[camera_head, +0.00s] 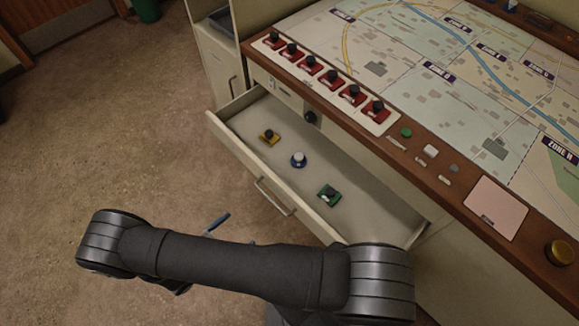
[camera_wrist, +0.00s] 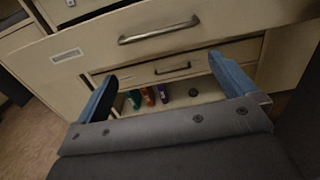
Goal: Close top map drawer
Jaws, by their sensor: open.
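The top map drawer (camera_head: 230,128) is pulled out under the map table in the head view, with its handle (camera_head: 275,196) on the front face. In the wrist view, its pale front (camera_wrist: 240,22) and metal handle (camera_wrist: 158,33) fill the upper part. In the head view, my arm hides most of the gripper; one blue fingertip shows.
A lower drawer (camera_wrist: 215,60) with a handle looks shut. Several coloured objects (camera_wrist: 148,97) stand in an opening below it. The tabletop's brown edge (camera_head: 350,112) carries red-based switches (camera_head: 331,77) above the drawer. Bare floor (camera_head: 110,130) lies to the left.

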